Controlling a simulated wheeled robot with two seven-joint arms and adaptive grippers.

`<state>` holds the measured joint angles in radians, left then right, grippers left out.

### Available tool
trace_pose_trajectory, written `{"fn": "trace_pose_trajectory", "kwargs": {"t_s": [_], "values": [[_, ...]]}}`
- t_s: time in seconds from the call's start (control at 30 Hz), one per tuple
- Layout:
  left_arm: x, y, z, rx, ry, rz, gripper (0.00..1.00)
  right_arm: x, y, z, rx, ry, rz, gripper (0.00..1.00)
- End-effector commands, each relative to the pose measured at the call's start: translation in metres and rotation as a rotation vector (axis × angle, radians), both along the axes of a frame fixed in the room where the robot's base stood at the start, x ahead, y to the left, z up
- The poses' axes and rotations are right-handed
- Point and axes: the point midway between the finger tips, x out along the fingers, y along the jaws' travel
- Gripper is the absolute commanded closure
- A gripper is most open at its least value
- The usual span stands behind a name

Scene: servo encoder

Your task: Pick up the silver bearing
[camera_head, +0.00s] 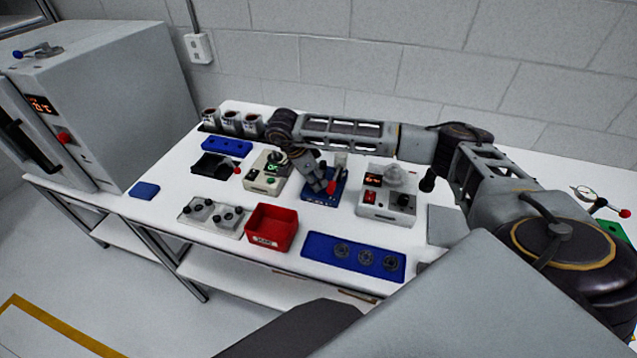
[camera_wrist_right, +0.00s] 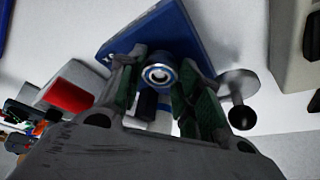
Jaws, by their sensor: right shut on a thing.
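A blue fixture (camera_wrist_right: 185,32) lies right behind the bearing; I cannot tell whether the two touch. In the head view my right gripper (camera_head: 318,182) points down at the blue fixture (camera_head: 312,197), and its fingers hide the bearing there. My left gripper is not in view.
A grey device (camera_head: 385,207) with a red display stands right of the fixture, another device (camera_head: 262,184) left of it. A red bin (camera_head: 270,228) and a blue tray (camera_head: 320,247) with several round parts lie in front. White table (camera_head: 250,258) shows between them.

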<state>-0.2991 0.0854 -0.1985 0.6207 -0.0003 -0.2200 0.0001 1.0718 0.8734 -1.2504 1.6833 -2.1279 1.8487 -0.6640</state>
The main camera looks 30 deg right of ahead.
Motion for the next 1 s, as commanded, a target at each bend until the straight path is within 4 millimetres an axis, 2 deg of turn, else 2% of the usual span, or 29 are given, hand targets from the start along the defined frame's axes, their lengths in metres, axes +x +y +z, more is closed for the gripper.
{"fn": "trace_pose_trajectory", "kwargs": {"t_s": [0.1,0.37,0.57,0.77,1.0], "values": [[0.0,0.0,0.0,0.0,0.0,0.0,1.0,0.0,0.0,0.0,0.0,0.0,0.0,0.9],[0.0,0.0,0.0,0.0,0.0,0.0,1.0,0.0,0.0,0.001,0.0,-0.001,0.0,0.9],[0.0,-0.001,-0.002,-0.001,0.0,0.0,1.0,0.0,0.0,0.011,0.0,-0.001,-0.001,0.9],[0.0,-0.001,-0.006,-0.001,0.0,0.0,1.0,0.001,0.0,0.035,0.001,-0.003,0.0,0.9],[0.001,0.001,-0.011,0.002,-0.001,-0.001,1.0,0.001,0.0,0.074,0.001,-0.004,0.001,0.9]]}}
